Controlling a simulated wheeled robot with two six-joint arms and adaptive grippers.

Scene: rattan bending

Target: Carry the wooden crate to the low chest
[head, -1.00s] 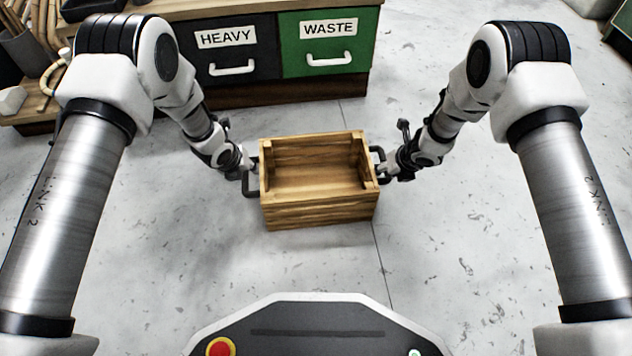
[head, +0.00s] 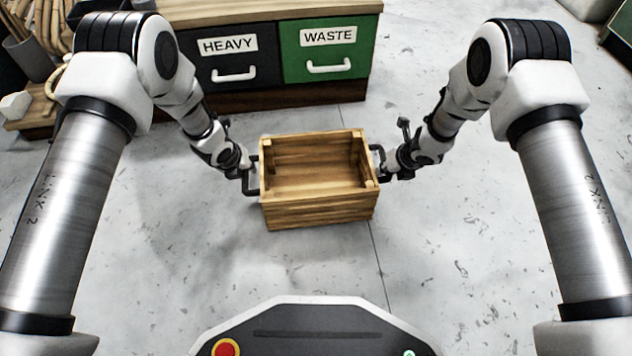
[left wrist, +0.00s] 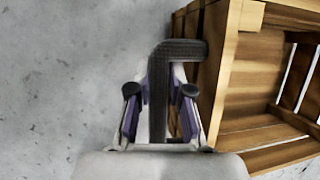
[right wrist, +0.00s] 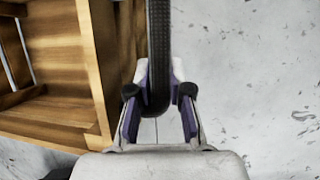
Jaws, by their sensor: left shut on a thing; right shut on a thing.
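The wooden crate (head: 318,212) is open-topped, looks empty and sits level between my two grippers, in front of my base. My left gripper (head: 249,172) is shut on the dark handle on the crate's left side; the left wrist view shows this handle (left wrist: 158,100) between the fingers. My right gripper (head: 384,168) is shut on the dark handle on the right side; the right wrist view shows that handle (right wrist: 158,60) between the fingers. The low chest (head: 280,95) stands beyond the crate, with a dark HEAVY drawer and a green WASTE drawer, both shut.
A low wooden platform (head: 30,118) with a white block and a dark pot of rattan rods (head: 28,58) is at the far left. Grey floor (head: 440,240) is clear around the crate, and a gap of bare floor lies between crate and chest.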

